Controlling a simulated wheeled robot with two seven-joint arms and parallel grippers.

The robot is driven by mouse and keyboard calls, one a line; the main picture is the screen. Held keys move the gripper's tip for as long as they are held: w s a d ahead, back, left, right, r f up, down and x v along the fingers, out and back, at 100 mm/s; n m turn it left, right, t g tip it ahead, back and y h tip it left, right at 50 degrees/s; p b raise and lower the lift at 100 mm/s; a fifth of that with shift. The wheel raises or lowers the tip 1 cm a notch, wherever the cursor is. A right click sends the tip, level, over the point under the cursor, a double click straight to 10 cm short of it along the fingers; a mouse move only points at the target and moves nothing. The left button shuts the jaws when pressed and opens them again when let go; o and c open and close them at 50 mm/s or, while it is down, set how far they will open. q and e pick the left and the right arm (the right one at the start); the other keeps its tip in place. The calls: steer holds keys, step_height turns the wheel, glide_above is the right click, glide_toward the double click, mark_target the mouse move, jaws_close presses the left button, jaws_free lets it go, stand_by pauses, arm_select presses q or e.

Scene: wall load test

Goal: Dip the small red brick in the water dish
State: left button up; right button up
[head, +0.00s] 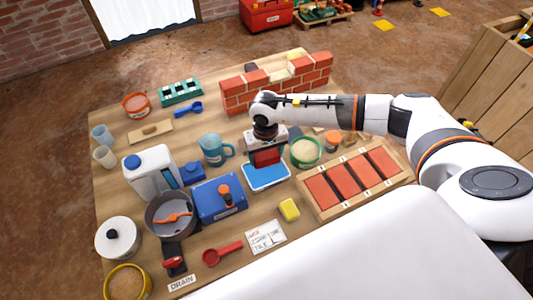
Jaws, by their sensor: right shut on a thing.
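The water dish (266,184) is a shallow blue tray with a white rim near the middle of the table. My right gripper (266,148) points down above its back edge, its arm coming in from the right. It is shut on a small red brick (266,157), held upright over the back part of the dish. I cannot tell whether the brick's lower edge touches the water. My left gripper is not in view.
A wooden tray (318,210) with several red bricks lies to the right. A small brick wall (240,96) stands behind. A green-rimmed bowl (305,151), blue jug (212,150), blue box (217,198) and yellow sponge (289,210) surround the dish closely.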

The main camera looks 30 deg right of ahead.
mark_target(267, 173)
steer(key=shift+f, duration=0.5)
step_height(267, 173, down, 4)
steer(key=b, duration=0.2)
steer(key=shift+r+b, duration=0.25)
steer(key=shift+b, duration=0.15)
steer(key=shift+f+b, duration=0.75)
steer(key=shift+f, duration=0.05)
arm_select(q)
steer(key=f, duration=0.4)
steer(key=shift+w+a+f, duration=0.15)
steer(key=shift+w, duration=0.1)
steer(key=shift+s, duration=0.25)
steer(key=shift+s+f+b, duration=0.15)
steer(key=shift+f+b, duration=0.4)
steer(key=shift+b, duration=0.35)
arm_select(e)
steer(key=shift+s+d+f, duration=0.15)
steer(key=shift+f, duration=0.8)
